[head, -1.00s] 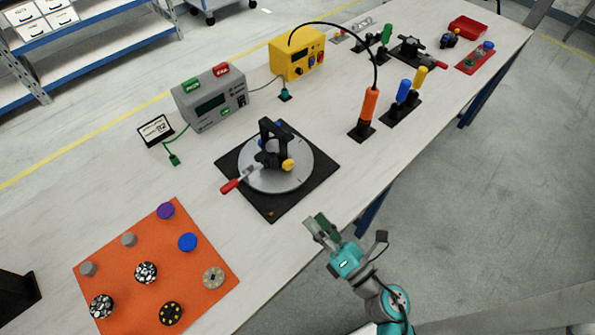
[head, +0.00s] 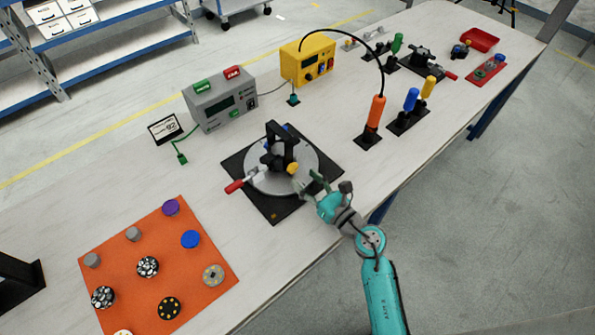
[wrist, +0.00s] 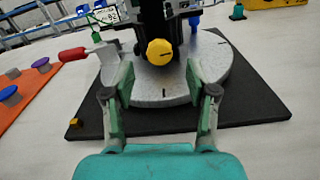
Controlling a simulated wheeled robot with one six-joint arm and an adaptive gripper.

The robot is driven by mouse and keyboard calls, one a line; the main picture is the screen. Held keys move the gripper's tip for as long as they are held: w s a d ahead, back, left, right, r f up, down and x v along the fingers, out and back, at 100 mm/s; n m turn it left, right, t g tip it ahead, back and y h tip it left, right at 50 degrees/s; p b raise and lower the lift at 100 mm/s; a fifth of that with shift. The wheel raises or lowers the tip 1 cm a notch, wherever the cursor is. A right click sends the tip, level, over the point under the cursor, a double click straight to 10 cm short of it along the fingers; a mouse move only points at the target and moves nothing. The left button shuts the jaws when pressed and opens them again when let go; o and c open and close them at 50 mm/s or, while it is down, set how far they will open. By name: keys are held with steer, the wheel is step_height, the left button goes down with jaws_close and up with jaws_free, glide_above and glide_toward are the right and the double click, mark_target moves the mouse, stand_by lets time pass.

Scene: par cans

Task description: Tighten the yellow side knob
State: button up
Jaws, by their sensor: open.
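The yellow side knob (head: 293,168) faces me on the side of a black upright fixture (head: 274,136). The fixture stands on a round grey plate (head: 255,182) on a black square base (head: 277,209). In the wrist view the yellow knob (wrist: 159,52) has a dark line mark and sits a little above and beyond the gap between my fingers. My gripper (wrist: 160,90) is open, with one finger on each side of that gap and nothing between them. In the head view my gripper (head: 309,186) is at the near right side of the plate. I see no contact with the knob.
A red-handled lever (head: 235,186) sticks out left of the plate. An orange mat (head: 200,222) with several knobs and discs lies at the left. Grey and yellow instrument boxes (head: 220,100) (head: 307,60) stand behind. An orange-handled tool (head: 376,110) stands at the right.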

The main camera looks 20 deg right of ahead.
mark_target(295, 170)
steer(key=shift+x, duration=2.05)
jaws_close()
